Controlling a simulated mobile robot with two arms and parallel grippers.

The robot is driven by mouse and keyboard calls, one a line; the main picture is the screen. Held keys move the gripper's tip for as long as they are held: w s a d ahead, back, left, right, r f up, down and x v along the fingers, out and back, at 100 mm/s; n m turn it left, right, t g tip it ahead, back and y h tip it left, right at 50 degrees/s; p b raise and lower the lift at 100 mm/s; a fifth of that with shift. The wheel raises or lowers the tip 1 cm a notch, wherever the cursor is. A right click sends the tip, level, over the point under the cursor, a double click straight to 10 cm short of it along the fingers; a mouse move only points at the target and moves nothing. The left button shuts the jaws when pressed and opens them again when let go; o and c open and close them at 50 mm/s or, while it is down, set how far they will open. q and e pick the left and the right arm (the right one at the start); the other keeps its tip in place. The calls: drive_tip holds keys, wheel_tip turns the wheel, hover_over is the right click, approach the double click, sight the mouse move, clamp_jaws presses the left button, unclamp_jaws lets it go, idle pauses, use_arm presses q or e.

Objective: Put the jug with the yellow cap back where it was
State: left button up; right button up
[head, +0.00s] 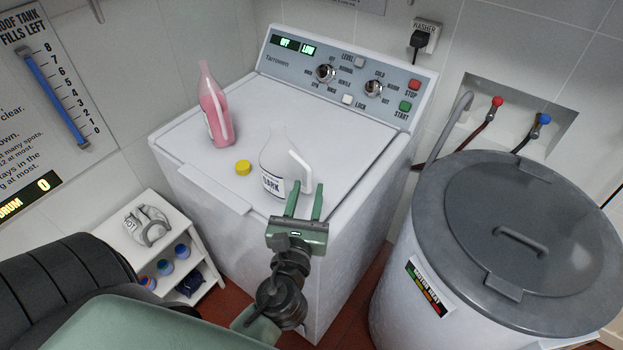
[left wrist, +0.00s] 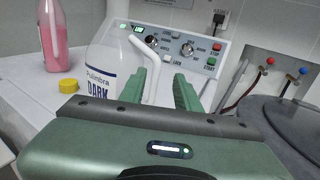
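The jug (head: 274,160) is pale and translucent, with a white handle and a label reading "DARK". It stands upright on the washer lid, and also shows in the left wrist view (left wrist: 105,70). The yellow cap (head: 243,167) lies on the lid left of the jug, apart from it; it also shows in the left wrist view (left wrist: 68,86). My left gripper (head: 304,196) is at the jug's handle side. Its green fingers (left wrist: 160,88) are apart, with the handle's lower end showing between them and a gap beside the right finger. My right gripper is out of view.
A pink bottle (head: 215,108) stands behind left on the washer (head: 185,135). The control panel (head: 345,75) rises at the back. A grey-lidded drum (head: 465,190) stands right. A low white shelf (head: 205,262) with an iron and small pots is at left.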

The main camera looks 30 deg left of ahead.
use_arm(q)
drive_tip(key=shift+b+v, duration=0.3)
drive_tip(key=shift+v, duration=1.15)
